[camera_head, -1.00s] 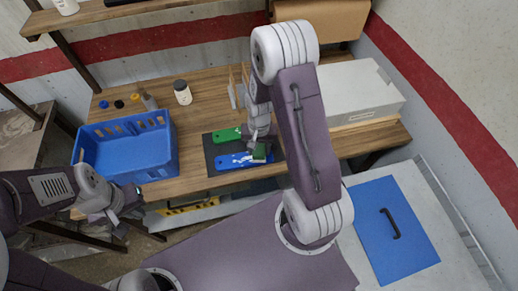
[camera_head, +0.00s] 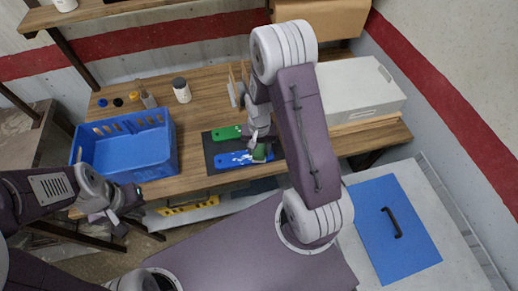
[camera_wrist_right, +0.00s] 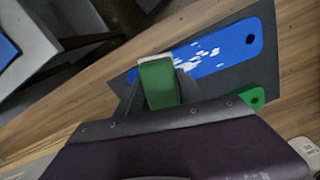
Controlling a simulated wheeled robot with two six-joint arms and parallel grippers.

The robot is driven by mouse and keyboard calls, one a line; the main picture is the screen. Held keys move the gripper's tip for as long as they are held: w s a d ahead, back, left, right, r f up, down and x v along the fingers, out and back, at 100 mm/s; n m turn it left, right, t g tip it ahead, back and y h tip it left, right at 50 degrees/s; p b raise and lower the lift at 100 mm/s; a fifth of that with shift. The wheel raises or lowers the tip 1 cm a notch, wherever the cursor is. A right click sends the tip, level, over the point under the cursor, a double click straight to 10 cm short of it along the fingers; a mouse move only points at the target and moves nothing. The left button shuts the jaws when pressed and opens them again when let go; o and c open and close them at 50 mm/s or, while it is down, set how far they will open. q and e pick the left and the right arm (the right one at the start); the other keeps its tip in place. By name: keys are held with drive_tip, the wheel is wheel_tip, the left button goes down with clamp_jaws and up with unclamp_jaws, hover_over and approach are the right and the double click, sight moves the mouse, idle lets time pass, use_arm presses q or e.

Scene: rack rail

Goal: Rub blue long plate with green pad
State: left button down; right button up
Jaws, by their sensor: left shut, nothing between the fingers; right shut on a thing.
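The blue long plate (camera_head: 234,159) lies on a dark mat (camera_head: 208,150) on the wooden table, with white patches on its face. It also shows in the right wrist view (camera_wrist_right: 233,42), where the white patches sit near its middle. My right gripper (camera_head: 259,144) is shut on the green pad (camera_wrist_right: 158,82), which covers one end of the blue plate. I cannot tell if the pad touches the plate. A green plate (camera_head: 225,133) lies on the mat behind the blue one. My left gripper (camera_head: 125,207) is shut and empty, in front of the table's left side.
A blue crate (camera_head: 125,150) stands on the table's left. A dark-lidded jar (camera_head: 181,91), a small bottle (camera_head: 148,99) and several caps are behind it. A white box (camera_head: 361,95) fills the right side. Bare wood lies between crate and mat.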

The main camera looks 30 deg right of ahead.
sight(240, 159)
drive_tip(key=shift+f, duration=0.3)
drive_tip(key=shift+w+a+r, duration=0.1)
drive_tip(key=shift+w+a, duration=0.1)
drive_tip(key=shift+a, duration=0.4)
drive_tip(key=shift+w+a+r, duration=0.1)
drive_tip(key=shift+w+a, duration=0.1)
drive_tip(key=shift+a, duration=0.35)
drive_tip(key=shift+w+a+f+p, duration=0.1)
drive_tip(key=shift+w+a, duration=0.1)
drive_tip(key=shift+a, duration=0.55)
drive_tip(key=shift+w+a+f+p, duration=0.1)
drive_tip(key=shift+w+a, duration=0.15)
drive_tip(key=shift+a, duration=0.45)
drive_tip(key=shift+w+a+p, duration=0.1)
drive_tip(key=shift+w+a, duration=0.1)
drive_tip(key=shift+a, duration=0.55)
